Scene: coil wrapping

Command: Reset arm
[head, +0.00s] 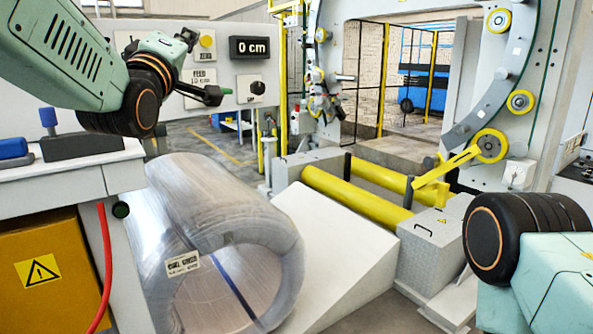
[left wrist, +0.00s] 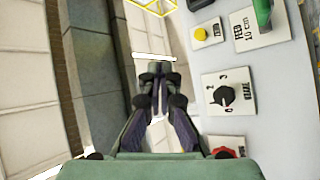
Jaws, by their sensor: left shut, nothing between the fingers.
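My left gripper (head: 187,40) is at the upper left of the head view, in front of the control panel (head: 239,86). Its arm comes in from the left. In the left wrist view the left gripper (left wrist: 160,76) is shut, with its dark fingers together and nothing between them. It is apart from the panel, beside the brake dial (left wrist: 224,96) and the yellow button (left wrist: 200,34). Part of my right arm shows at the lower right of the head view, but its gripper is out of view.
A wrapped coil (head: 219,230) lies at lower centre beside a white ramp (head: 340,232). Behind are yellow rollers (head: 350,195) and a large ring machine (head: 520,45). A grey bench (head: 60,192) stands at left. The panel display (head: 262,48) reads 0 cm.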

